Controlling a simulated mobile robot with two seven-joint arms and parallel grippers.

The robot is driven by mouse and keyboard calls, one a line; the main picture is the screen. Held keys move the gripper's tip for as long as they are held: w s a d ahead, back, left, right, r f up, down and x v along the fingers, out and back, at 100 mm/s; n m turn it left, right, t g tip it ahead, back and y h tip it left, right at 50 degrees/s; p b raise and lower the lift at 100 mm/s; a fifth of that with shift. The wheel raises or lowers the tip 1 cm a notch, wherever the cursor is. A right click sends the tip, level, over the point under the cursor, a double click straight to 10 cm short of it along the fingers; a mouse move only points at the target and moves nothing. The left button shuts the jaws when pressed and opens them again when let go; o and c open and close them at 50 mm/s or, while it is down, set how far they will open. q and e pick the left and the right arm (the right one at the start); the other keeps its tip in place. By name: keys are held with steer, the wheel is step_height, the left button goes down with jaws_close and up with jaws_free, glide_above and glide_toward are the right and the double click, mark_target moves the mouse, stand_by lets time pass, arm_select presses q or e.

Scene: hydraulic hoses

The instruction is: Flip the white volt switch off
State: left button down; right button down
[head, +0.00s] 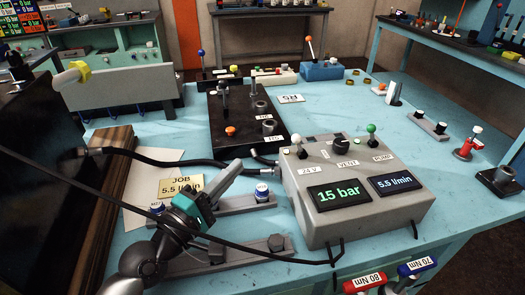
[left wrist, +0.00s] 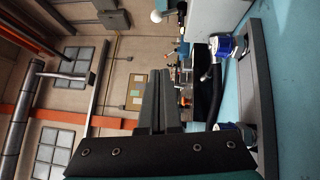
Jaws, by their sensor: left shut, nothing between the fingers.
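The white volt switch (head: 298,141) is a lever with a white ball knob at the back left of the grey control box (head: 335,225), behind a "24V" label. Its stem rises from the box top, leaning a little left. A white ball that looks like its knob shows at the top of the left wrist view (left wrist: 156,16). My left gripper (head: 236,166) is left of the box, fingers together and empty, pointing up and right, apart from the switch. The fingers also show in the left wrist view (left wrist: 160,98). My right gripper is not visible.
A green-knobbed lever (head: 371,130) and a black dial (head: 341,147) share the box top. A black hose (head: 165,160) runs to the box's left side. A rail with blue-capped fittings (head: 262,191) lies beside my gripper. A thin black cable (head: 100,175) crosses in front.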

mark_target(298, 144)
arm_select(q)
steer(key=w+d+r+p, duration=0.1)
steer(key=w+d+p, duration=0.1)
steer(key=w+d, duration=0.5)
steer(key=shift+w+d+r, duration=0.2)
steer(key=shift+d+r, duration=0.1)
steer(key=shift+d, duration=0.45)
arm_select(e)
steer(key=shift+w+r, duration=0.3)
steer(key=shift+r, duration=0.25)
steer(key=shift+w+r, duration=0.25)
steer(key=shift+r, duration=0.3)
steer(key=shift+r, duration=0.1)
